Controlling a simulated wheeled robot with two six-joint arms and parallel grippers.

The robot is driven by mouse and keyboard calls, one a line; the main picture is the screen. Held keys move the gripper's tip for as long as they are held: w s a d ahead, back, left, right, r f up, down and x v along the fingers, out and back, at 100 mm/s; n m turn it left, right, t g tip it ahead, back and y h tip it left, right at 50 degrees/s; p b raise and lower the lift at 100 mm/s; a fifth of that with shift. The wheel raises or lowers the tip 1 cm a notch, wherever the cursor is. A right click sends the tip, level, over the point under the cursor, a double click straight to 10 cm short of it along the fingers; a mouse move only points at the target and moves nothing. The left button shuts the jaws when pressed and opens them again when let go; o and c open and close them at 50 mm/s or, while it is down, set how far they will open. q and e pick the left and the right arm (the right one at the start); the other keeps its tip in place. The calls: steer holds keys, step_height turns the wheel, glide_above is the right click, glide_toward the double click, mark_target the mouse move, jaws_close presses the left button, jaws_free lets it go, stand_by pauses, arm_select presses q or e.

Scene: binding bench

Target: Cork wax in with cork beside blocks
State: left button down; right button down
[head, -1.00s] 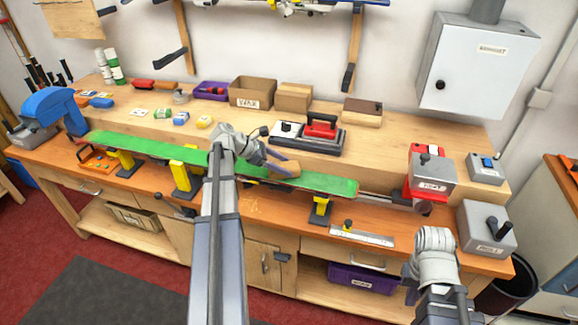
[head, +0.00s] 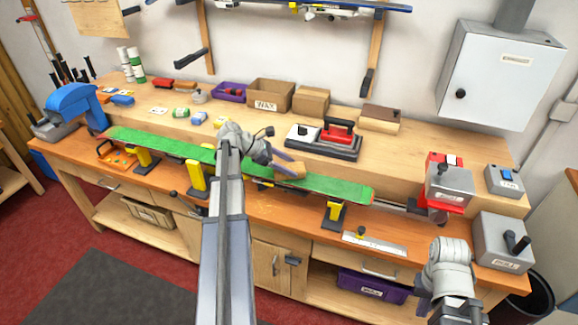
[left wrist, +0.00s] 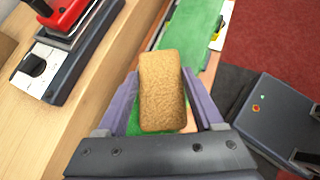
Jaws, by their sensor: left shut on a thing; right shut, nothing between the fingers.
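A tan cork block (head: 290,170) is held between the fingers of my left gripper (head: 284,167). It fills the space between the purple-grey fingers in the left wrist view (left wrist: 161,92). The cork is over the right half of the long green ski (head: 335,188), at or very close to its surface; I cannot tell if they touch. My left arm hides part of the ski's middle.
The ski rests on yellow-and-black supports (head: 334,214). Behind it stand a red-handled iron (head: 338,131), a WAX box (head: 270,96) and a brown-topped block (head: 380,118). A blue clamp-like device (head: 75,103) is at the left; grey-and-red boxes (head: 450,184) are at the right.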

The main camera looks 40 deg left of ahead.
mark_target(301, 170)
arm_select(q)
steer(key=shift+w+d+f, duration=0.1)
steer(key=shift+w+d, duration=0.1)
steer(key=shift+d, duration=0.6)
steer(key=shift+w+d, duration=0.15)
steer(key=shift+d, duration=0.6)
steer(key=shift+d, duration=0.15)
steer(key=shift+w+d, duration=0.3)
steer(key=shift+d, duration=0.5)
steer(key=shift+w+d, duration=0.25)
steer(key=shift+d, duration=0.5)
steer(key=shift+w+d, duration=0.2)
steer(key=shift+d, duration=0.65)
steer(key=shift+w+d, duration=0.2)
steer(key=shift+d, duration=0.65)
steer(key=shift+w+d, duration=0.25)
steer(key=shift+d, duration=0.6)
steer(key=shift+w+d, duration=0.25)
steer(key=shift+d, duration=0.55)
